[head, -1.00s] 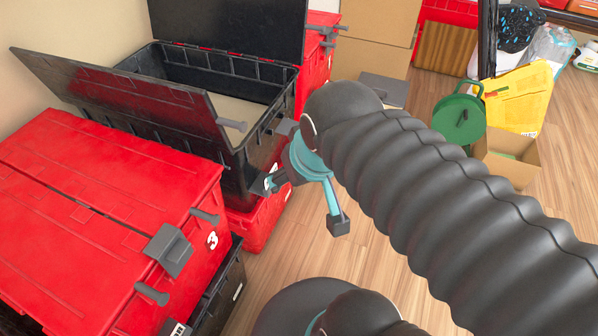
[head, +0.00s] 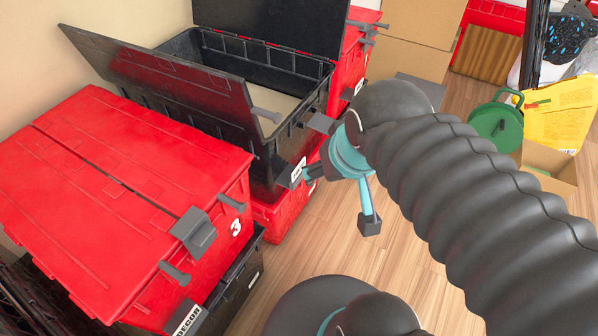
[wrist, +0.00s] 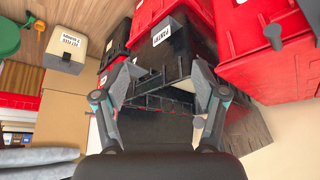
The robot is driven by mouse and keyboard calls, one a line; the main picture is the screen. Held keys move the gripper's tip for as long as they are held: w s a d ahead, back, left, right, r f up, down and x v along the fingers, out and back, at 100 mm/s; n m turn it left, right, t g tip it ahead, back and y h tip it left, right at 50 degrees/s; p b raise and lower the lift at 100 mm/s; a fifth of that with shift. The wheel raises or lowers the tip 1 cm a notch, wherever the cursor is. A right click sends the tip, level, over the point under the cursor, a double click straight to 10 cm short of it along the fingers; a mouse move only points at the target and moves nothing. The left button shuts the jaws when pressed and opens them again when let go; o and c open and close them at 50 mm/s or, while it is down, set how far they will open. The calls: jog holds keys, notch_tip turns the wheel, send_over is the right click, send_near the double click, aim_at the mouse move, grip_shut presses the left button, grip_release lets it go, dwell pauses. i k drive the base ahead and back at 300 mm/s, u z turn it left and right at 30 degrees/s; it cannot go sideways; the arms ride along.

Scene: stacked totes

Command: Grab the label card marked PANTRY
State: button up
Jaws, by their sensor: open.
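The PANTRY label card (wrist: 161,34) is white with dark letters. In the wrist view it is on the front of a black tote (wrist: 180,62), beyond the fingertips and near the middle. In the head view, a white label (head: 299,167) shows on the open black tote (head: 262,173), partly hidden by one finger; its lettering is unclear there. My gripper (head: 333,198) is beside this tote's front corner. In the wrist view my gripper (wrist: 165,72) is open, its two fingers spread with nothing between them. Whether a finger touches the tote is unclear.
A closed red tote marked 3 (head: 120,170) stands at left on a black tote with a DECOR label (head: 187,320). The black tote's lid flap (head: 165,85) stands raised. A labelled beige box (wrist: 68,47) shows in the wrist view. Wooden floor (head: 290,240) is clear before the totes.

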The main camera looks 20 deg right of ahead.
aim_at(294, 174)
jog(key=z, duration=0.85)
jog(key=k, duration=0.9)
jog(key=u, duration=0.55)
jog(key=i, duration=0.5)
